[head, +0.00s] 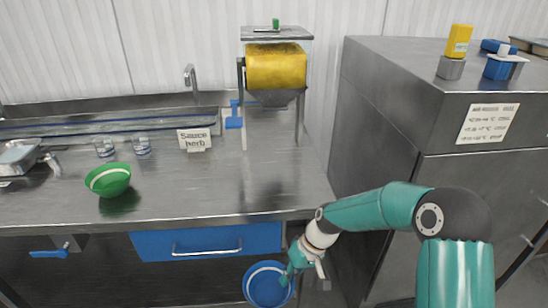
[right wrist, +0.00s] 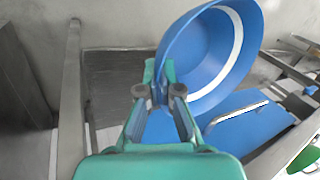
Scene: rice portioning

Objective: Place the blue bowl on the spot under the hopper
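The blue bowl (head: 262,290) with a white band is low in front of the counter, below its front edge. My right gripper (head: 290,274) is at the bowl's right side. In the right wrist view the fingers (right wrist: 158,82) are shut on the rim of the bowl (right wrist: 190,62), which looks tilted. The hopper (head: 276,68), a yellow-filled box over a grey funnel, stands on legs at the back of the counter. The counter spot under it (head: 272,128) looks empty; no mark is clear there. My left gripper is not in view.
A green bowl (head: 108,180), two glasses and a sign (head: 194,139) stand on the counter (head: 220,190) to the left. A blue drawer (head: 205,240) is below its edge. A tall steel cabinet (head: 375,130) bounds the right. The counter before the hopper is clear.

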